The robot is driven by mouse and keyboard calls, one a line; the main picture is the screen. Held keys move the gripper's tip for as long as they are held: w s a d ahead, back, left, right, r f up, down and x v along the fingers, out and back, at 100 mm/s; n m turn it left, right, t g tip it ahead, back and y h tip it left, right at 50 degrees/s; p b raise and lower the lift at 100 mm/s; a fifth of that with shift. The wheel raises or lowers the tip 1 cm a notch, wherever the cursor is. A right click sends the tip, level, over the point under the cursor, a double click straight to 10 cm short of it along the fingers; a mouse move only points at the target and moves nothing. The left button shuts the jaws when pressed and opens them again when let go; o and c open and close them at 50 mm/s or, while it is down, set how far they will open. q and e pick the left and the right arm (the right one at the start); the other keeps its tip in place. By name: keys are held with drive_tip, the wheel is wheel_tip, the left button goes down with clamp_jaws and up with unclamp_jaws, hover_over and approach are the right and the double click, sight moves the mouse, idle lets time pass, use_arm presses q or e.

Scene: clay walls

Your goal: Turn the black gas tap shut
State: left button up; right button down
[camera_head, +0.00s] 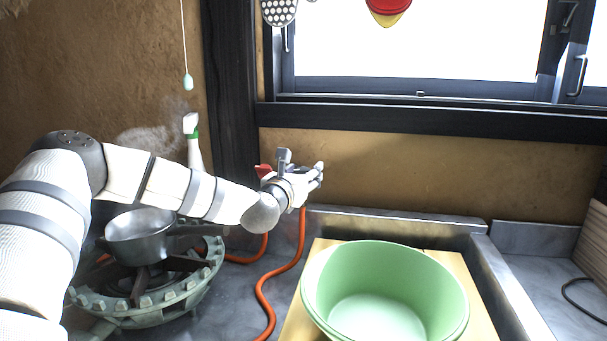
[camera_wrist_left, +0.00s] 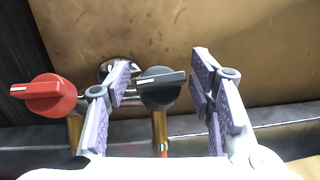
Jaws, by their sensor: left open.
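The black gas tap (camera_wrist_left: 160,90) shows in the left wrist view, with its handle lying roughly sideways and a pale line along it. It stands on a brass pipe. My left gripper (camera_wrist_left: 162,72) is open, with one finger on each side of the black tap in the picture. The tap appears closer to the left-hand finger; whether they touch I cannot tell. In the head view my left gripper (camera_head: 318,174) is at the back wall and the black tap is hidden by it. My right gripper is not in view.
A red tap (camera_wrist_left: 45,95) sits just left of the black one. An orange hose (camera_head: 265,290) runs down from the taps. A gas burner (camera_head: 200,285) with a metal pan (camera_head: 140,235) stands left, beneath my arm. A green basin (camera_head: 455,290) stands at front right.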

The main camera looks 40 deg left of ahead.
use_arm(q)
drive_tip(key=c, duration=1.1)
drive_tip(key=shift+o, duration=0.2)
drive_tip(key=shift+s+r+m+h, duration=0.1)
drive_tip(key=shift+m+h, duration=0.3)
drive_tip(key=shift+m, duration=0.1)
drive_tip(key=shift+m+h, duration=0.5)
drive_tip(key=o, duration=1.1)
drive_tip(key=shift+c, duration=0.2)
